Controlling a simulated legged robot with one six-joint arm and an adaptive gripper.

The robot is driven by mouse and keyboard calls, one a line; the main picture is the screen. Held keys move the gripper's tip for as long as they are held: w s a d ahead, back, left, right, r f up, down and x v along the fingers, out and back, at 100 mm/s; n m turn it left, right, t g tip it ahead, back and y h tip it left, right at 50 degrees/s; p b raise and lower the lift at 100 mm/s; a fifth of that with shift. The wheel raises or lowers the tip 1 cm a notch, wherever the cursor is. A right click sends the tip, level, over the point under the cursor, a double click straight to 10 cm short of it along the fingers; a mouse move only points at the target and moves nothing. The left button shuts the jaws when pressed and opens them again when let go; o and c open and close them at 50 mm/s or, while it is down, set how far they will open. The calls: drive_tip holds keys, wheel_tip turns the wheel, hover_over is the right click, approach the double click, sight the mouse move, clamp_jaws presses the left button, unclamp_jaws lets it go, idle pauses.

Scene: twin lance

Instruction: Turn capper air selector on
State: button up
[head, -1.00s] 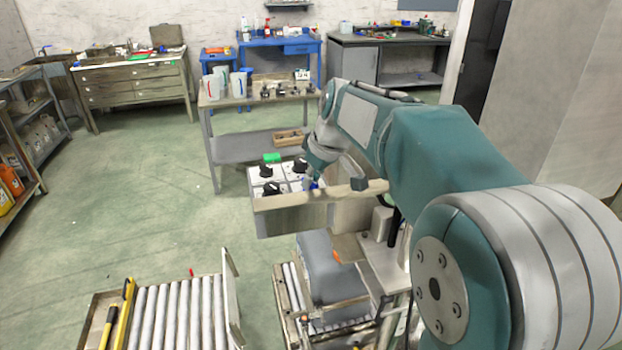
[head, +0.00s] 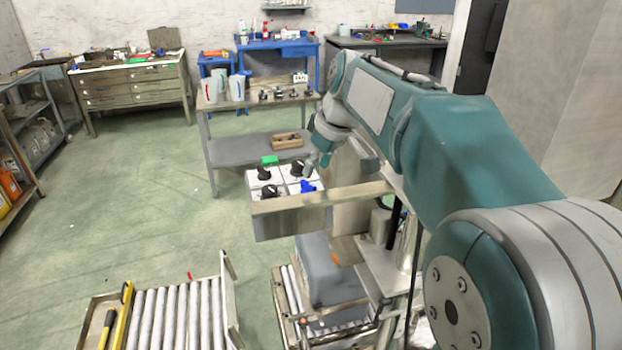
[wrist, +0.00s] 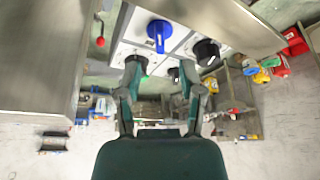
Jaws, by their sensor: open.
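A white control panel (head: 283,182) on a metal box carries a blue knob (head: 307,186) and black knobs, one at the front left (head: 270,191), one at the back left (head: 264,172) and one at the back right (head: 296,167). No label is readable, so I cannot tell which is the capper air selector. The blue knob also shows in the wrist view (wrist: 159,33), with a pale mark on it. My gripper (wrist: 161,72) is open and empty, its fingers apart from the blue knob. In the head view it is over the panel's back right, partly hidden by my arm.
A metal rail (head: 320,198) runs along the panel's front edge. A green block (head: 270,160) is at its back. A table with jugs (head: 222,88) stands behind. Roller conveyors (head: 180,315) lie in front. The floor at left is clear.

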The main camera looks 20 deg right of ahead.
drive_tip(key=v, duration=0.6)
drive_tip(key=shift+r, duration=0.15)
drive_tip(key=shift+s+d, duration=0.1)
drive_tip(key=s+a+f+m+t+h, duration=0.1)
drive_tip(key=s+f+m, duration=0.2)
drive_tip(key=s+f, duration=0.5)
drive_tip(key=s+a+f+m+h, duration=0.1)
drive_tip(key=s+f+m, duration=0.2)
drive_tip(key=s+f, duration=0.5)
drive_tip(key=s, duration=0.7)
drive_tip(key=shift+a+t, duration=0.35)
drive_tip(key=shift+t, duration=0.05)
